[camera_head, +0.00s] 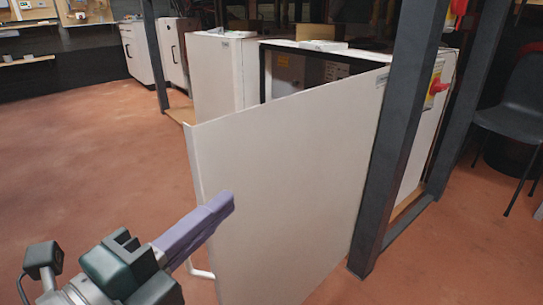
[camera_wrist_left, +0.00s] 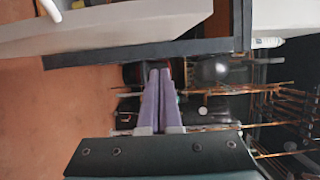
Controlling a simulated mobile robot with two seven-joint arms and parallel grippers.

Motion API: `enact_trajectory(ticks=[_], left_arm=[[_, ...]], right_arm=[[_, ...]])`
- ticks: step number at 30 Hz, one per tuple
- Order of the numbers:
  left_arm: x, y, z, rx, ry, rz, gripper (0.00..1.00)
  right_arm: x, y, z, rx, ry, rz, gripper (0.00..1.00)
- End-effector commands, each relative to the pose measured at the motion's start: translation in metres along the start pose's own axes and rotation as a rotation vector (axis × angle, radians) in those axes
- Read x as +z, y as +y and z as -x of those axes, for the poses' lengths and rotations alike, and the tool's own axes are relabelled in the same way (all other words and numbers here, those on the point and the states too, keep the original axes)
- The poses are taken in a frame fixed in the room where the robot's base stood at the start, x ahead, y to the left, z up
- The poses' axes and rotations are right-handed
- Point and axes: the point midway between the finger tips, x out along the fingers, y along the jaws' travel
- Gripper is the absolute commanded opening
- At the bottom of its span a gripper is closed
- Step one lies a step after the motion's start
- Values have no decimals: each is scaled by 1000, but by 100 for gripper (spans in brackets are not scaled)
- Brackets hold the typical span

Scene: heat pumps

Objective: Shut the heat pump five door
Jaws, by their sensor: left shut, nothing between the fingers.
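The heat pump door (camera_head: 290,180) is a large white panel. It stands swung open from the cabinet (camera_head: 415,140), which is behind a dark post at the right. A white handle (camera_head: 203,273) juts out near the door's lower left edge. My left gripper (camera_head: 230,198) has purple fingers, shut and empty, and overlaps the door's left part in the head view; contact cannot be told. In the left wrist view, the shut fingers (camera_wrist_left: 160,75) point toward a dark frame edge (camera_wrist_left: 140,52), with the white panel (camera_wrist_left: 120,25) beyond it. My right gripper is not in view.
Dark upright posts (camera_head: 395,140) stand by the cabinet. Other white units (camera_head: 222,70) are behind. Copper pipes (camera_wrist_left: 285,105) show at right in the wrist view. A dark chair (camera_head: 515,105) is at the far right. The reddish floor (camera_head: 95,150) at left is clear.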

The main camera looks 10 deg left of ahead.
Motion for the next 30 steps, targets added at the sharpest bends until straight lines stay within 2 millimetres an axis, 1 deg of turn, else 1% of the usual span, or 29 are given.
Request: enact_trajectory(ticks=[1,7,9,12,15,19,30], left_arm=[[0,0,-12,-5,2,-2,0],[0,0,-54,-3,0,-1,0],[15,1,-54,1,-1,-5,0],[27,1,-56,1,-1,-3,0],[35,1,-58,1,-1,0,0],[39,0,-59,1,-1,2,0],[40,1,-59,1,0,1,0]], right_arm=[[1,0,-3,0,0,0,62],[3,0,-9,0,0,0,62],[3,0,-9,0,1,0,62],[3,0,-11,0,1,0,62],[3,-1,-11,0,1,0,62],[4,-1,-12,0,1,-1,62],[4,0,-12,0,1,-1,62]])
